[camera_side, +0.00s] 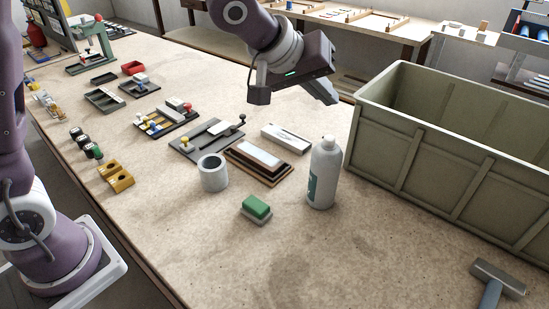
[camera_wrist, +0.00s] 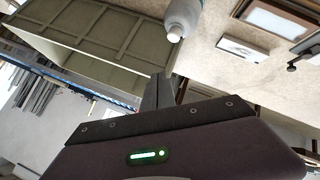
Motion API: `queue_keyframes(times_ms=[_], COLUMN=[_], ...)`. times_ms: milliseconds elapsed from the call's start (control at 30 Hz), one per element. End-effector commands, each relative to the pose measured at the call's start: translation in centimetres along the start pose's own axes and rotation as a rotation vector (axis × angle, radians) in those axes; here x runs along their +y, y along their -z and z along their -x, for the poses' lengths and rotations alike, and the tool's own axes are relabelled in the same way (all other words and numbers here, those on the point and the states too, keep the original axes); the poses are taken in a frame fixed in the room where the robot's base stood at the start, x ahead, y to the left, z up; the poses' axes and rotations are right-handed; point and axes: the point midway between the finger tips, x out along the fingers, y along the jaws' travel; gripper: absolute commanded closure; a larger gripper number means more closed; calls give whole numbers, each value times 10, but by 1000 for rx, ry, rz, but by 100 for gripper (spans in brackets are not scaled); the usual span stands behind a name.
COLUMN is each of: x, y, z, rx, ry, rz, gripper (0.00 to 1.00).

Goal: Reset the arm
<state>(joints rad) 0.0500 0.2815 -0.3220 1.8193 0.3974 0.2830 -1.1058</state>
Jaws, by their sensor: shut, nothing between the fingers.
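My gripper (camera_side: 330,96) hangs in the air above the back middle of the bench, its fingers pointing down to the right, towards the crate. In the wrist view its fingers (camera_wrist: 161,90) are together with nothing between them. It is apart from everything on the bench. The arm comes in from the top of the side view. The olive crate (camera_side: 449,168) stands right of the gripper and also shows in the wrist view (camera_wrist: 120,32). A grey-white bottle (camera_side: 323,175) stands upright in front of the crate.
A grey cup (camera_side: 213,174), a green-topped block (camera_side: 256,209), a framed stone (camera_side: 258,161) and a white box (camera_side: 286,138) lie mid-bench. Trays with parts (camera_side: 166,121) lie farther left. A grey-handled tool (camera_side: 497,281) lies at front right. The front middle of the bench is clear.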

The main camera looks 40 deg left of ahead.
Motion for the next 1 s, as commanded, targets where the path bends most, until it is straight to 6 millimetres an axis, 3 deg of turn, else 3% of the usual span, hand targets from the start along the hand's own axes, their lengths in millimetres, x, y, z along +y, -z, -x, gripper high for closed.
queue_keyframes(times_ms=[67, 167, 200, 300, 400, 500, 600, 1000], x=[-22, -76, -99, -147, -178, -192, -197, -197], y=[2, -10, -23, -65, -109, -139, -151, -150], z=[36, 108, 135, 191, 224, 238, 242, 242], rx=[23, 22, 4, -68, -143, -193, -214, -214], ry=[63, 196, 243, 307, 307, 286, 273, 273], rz=[-73, -210, -258, -355, -424, -471, -491, -495], gripper=[100, 100, 100, 100, 100, 100, 100, 100])
